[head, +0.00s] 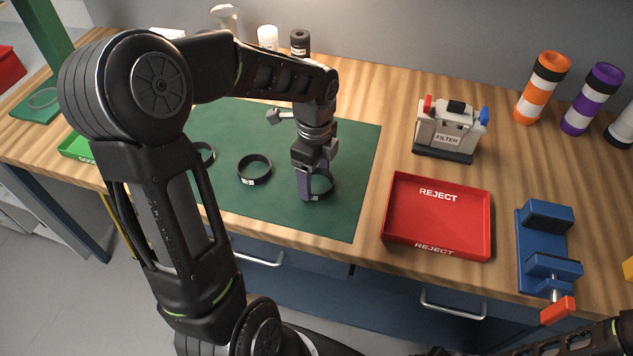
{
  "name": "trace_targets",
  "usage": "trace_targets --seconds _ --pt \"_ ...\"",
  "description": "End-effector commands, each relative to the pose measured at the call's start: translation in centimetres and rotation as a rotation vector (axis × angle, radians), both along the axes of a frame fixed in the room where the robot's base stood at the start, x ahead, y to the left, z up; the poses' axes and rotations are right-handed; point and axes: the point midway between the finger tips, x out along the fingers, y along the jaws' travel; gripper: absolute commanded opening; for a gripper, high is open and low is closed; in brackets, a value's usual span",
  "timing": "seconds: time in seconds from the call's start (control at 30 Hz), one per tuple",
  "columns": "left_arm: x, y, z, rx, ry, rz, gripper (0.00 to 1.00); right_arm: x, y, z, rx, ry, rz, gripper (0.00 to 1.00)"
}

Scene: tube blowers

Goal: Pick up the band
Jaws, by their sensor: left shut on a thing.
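Several dark bands lie on the green mat (340,215). One dark band (325,187) is at the fingertips of my left gripper (311,194), at the mat's right part. The gripper points down and is shut on this band's near-left side; the fingers hide part of the ring. I cannot tell whether the band is still touching the mat. A second band (254,170) lies flat to the left of the gripper. A third band (205,154) is partly hidden behind my left arm. My right gripper is not in view.
A red REJECT tray (438,244) stands right of the mat, with a FILTER unit (447,133) behind it. A blue vise (546,248) is at the right. Striped tubes (543,88) stand at the back right. A green tray (76,148) is at the left, partly hidden.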

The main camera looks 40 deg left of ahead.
Motion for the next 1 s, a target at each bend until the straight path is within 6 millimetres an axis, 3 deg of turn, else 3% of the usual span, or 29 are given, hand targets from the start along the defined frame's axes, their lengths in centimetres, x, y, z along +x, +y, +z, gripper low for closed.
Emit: trace_targets --seconds 0.37,0.8,1.0 --pt "0.1 0.0 0.6 0.001 -0.002 0.0 0.33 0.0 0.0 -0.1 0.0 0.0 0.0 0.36" --pt "0.1 0.0 8.1 0.001 -0.005 -0.001 0.33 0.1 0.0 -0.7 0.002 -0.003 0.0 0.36" --pt "0.0 0.0 9.9 0.0 0.0 -0.001 0.33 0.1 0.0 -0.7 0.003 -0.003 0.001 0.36"
